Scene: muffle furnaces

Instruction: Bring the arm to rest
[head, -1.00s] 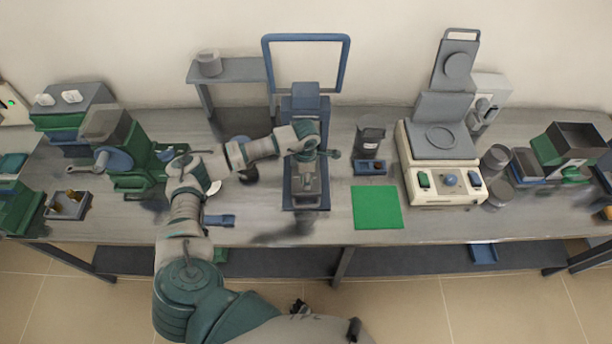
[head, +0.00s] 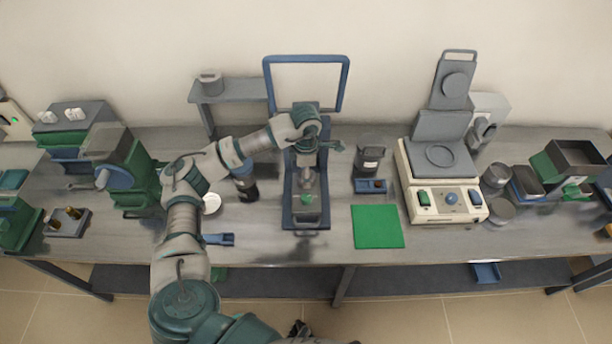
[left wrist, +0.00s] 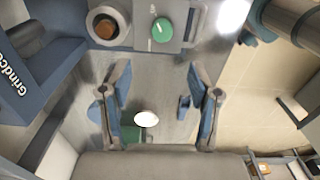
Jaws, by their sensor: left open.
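My left arm reaches up from the lower left in the head view. Its gripper (head: 308,152) is over the blue-framed machine (head: 305,222) at the middle of the bench; its fingers are hard to make out there. In the left wrist view the two blue-grey fingers of my left gripper (left wrist: 167,88) stand wide apart with nothing between them. The green knob also shows in the head view (head: 308,198). My right gripper is not in view.
A dark cylindrical container (head: 370,155) and a green mat (head: 377,227) are right of the machine. A cream balance-like device (head: 447,203) stands farther right. A white dish (head: 211,203) and a blue clip-like piece (head: 218,239) lie near my forearm. Green machines crowd the left.

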